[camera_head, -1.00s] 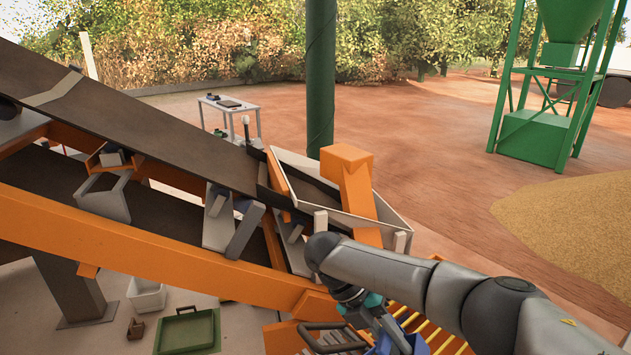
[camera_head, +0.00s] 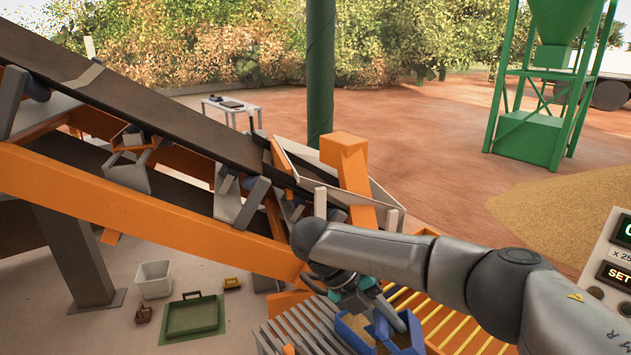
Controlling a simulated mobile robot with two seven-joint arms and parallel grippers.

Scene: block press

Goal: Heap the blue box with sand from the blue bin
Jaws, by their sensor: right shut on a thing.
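An open blue container (camera_head: 352,338) with brown sand-like material (camera_head: 380,332) inside is at the bottom centre, partly cut off by the lower edge. I cannot tell whether it is the blue box or the blue bin. My left gripper is not in view.
An orange conveyor frame with a dark belt (camera_head: 150,110) fills the left. A grey slatted grate (camera_head: 290,335) and a yellow-barred grate (camera_head: 455,328) lie below. A green tray (camera_head: 195,316) and a white bin (camera_head: 154,277) stand on the floor. A control panel (camera_head: 612,270) is at right.

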